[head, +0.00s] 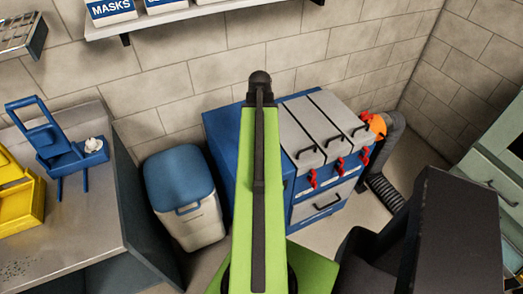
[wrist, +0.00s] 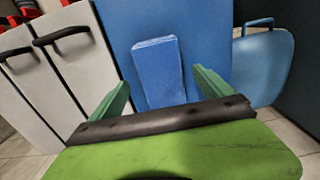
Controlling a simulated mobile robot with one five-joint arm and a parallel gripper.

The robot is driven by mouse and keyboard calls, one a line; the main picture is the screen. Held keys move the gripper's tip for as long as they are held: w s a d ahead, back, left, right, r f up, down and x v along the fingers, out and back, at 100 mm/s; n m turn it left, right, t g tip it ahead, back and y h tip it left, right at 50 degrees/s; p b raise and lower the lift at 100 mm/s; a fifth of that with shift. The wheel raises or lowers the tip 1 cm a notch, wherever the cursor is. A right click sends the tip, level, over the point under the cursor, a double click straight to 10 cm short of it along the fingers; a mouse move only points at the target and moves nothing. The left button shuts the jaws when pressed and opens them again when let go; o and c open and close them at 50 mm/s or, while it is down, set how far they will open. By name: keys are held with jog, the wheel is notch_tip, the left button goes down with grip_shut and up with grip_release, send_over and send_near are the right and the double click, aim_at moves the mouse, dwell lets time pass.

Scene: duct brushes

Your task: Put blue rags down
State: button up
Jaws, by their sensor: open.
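The blue rags (wrist: 158,72) show in the wrist view as a folded light-blue block. They lie on the darker blue top of the cabinet (wrist: 115,25). My gripper (wrist: 161,80) is open, with one green finger on each side of the rags. Neither finger visibly grips them; whether one touches them I cannot tell. In the head view my green arm reaches out over the cabinet (head: 222,125) and hides the rags and the gripper.
Grey lids (head: 322,125) with black handles and red latches cover the cabinet's right part. A blue-lidded bin (head: 182,180) stands left of it. A workbench (head: 90,225) holds a blue caddy (head: 75,155) and a yellow bin (head: 18,205). An orange-ended hose (head: 375,123) is at right.

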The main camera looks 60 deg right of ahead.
notch_tip(320, 180, down, 5)
jog(key=b, duration=0.5)
jog(key=shift+w+d+f, duration=0.1)
jog(key=shift+w+f, duration=0.05)
jog(key=shift+f, duration=0.05)
jog(key=shift+r, duration=0.2)
jog(key=c, duration=1.9)
jog(key=shift+o, duration=0.2)
notch_tip(320, 180, up, 5)
jog(key=p, duration=0.4)
jog(key=shift+f+p, duration=0.2)
jog(key=shift+p, duration=0.15)
jog(key=s+r+p, duration=0.6)
jog(key=s, duration=0.5)
jog(key=shift+s+d+r, duration=0.2)
jog(key=shift+s, duration=0.1)
